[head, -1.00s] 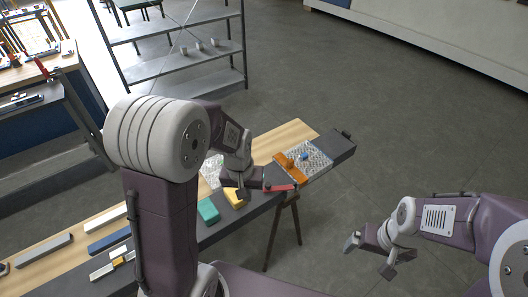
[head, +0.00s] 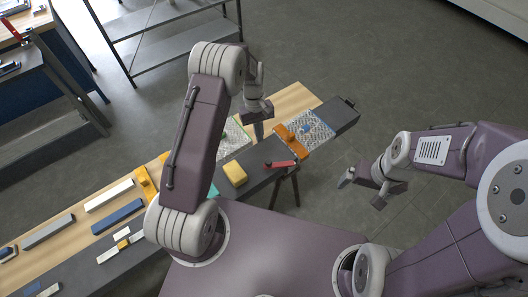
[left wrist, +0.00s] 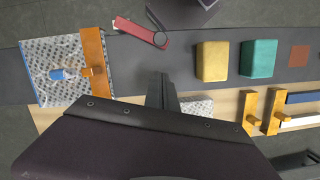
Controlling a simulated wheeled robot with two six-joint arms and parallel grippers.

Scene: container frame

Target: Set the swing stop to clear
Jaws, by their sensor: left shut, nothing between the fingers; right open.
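The swing stop appears to be the red bar (head: 282,164) with a dark knob at its left end, on the dark front strip of the bench. It also shows in the left wrist view (left wrist: 138,30), with its round pivot at the right end. Its free end points toward the orange bar (head: 290,138) on the patterned plate (head: 312,132) and stays apart from it. My left gripper (head: 259,136) is shut and empty, above the bench behind the red bar; its fingers (left wrist: 162,90) point toward the bar's pivot side. My right gripper (head: 362,191) is open and empty, off the bench.
A blue piece (head: 306,127) sits on the patterned plate. A yellow block (head: 235,174) and a teal block (left wrist: 258,58) lie on the dark strip. Several bars lie farther left. Grey shelving (head: 165,50) stands behind the bench. Open floor lies to the right.

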